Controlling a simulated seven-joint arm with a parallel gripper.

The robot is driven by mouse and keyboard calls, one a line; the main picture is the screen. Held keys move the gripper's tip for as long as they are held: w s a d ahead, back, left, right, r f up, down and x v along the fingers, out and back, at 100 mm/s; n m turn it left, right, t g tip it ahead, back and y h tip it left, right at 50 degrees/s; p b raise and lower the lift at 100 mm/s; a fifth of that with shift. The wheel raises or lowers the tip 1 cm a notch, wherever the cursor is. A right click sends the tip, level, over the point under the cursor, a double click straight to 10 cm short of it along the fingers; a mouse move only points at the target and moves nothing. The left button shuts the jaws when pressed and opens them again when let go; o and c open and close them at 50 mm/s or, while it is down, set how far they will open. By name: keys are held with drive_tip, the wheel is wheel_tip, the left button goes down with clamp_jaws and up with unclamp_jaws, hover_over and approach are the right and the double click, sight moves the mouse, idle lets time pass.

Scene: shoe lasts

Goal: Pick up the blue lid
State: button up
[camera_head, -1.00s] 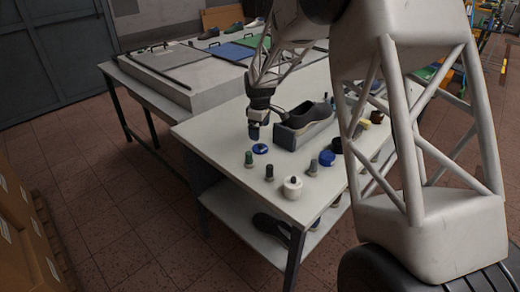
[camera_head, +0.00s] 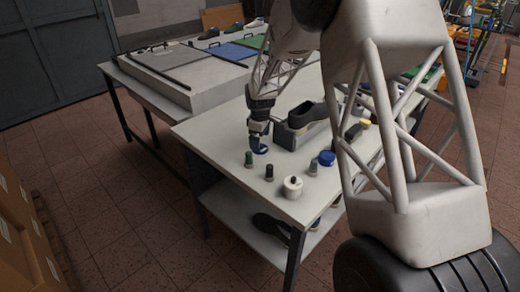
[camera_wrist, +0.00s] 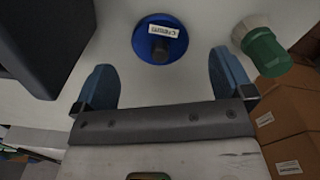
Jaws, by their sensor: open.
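The blue lid (camera_wrist: 148,50) is a round blue disc with a dark knob in its middle and a white label. It lies flat on the white table, and in the head view the lid (camera_head: 262,151) is partly covered by my gripper (camera_head: 257,140). In the wrist view my gripper (camera_wrist: 165,84) is open, with its two blue fingers wide apart and nothing between them. The lid lies ahead of the fingertips, roughly centred between them, apart from both. The exact height of the fingers above the table is hard to tell.
A green-capped bottle (camera_wrist: 262,46) stands right of the lid in the wrist view. A grey block with a dark shoe (camera_head: 305,115) is close behind my gripper. A small dark bottle (camera_head: 268,172), a white jar (camera_head: 292,187) and another blue round item (camera_head: 327,158) stand nearby.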

drive_tip(key=shift+f, duration=1.7)
drive_tip(key=c, duration=1)
